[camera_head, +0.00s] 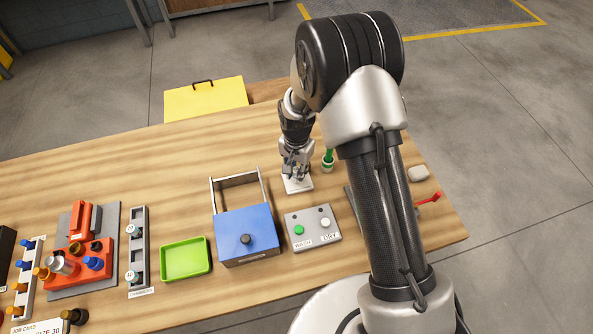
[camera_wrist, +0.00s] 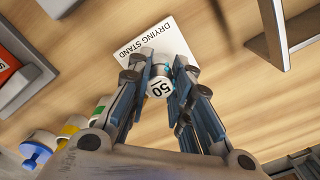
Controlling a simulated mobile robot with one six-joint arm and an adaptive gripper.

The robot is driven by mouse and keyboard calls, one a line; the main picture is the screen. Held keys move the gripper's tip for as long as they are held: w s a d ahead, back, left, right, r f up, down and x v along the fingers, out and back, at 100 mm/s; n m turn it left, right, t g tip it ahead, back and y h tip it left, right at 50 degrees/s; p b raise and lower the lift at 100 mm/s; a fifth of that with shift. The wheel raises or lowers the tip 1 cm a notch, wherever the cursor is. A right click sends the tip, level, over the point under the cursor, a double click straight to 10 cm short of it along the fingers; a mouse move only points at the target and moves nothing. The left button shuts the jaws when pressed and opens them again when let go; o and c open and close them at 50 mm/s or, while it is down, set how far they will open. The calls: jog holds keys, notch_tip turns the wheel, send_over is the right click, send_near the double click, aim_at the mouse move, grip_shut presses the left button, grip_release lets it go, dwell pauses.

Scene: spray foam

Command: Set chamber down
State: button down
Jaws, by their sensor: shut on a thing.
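The chamber (camera_wrist: 159,87) is a small light cylinder with "50" on its end and a bit of teal at its edge, seen in the wrist view. My gripper (camera_wrist: 163,80) is shut on it, with a finger on each side. The white plate marked "DRYING STAND" (camera_wrist: 150,48) lies just beyond the chamber in the wrist view. In the head view my gripper (camera_head: 296,168) points down over the drying stand (camera_head: 298,185). The chamber is hidden there by the fingers. I cannot tell whether it touches the plate.
A WASH/DRY button panel (camera_head: 313,230) and a blue box with a metal frame (camera_head: 246,237) stand in front of the stand. A green bottle (camera_head: 327,163) is close on the right. A green tray (camera_head: 185,260) and a chamber rack (camera_head: 138,250) are further left.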

aim_at(297, 170)
jog(key=c, duration=1.9)
grip_release()
jog(key=shift+f, duration=0.15)
jog(key=o, duration=0.5)
jog(key=shift+c, duration=0.2)
notch_tip(297, 170, up, 13)
jog(key=p, duration=0.2)
jog(key=shift+f, duration=0.2)
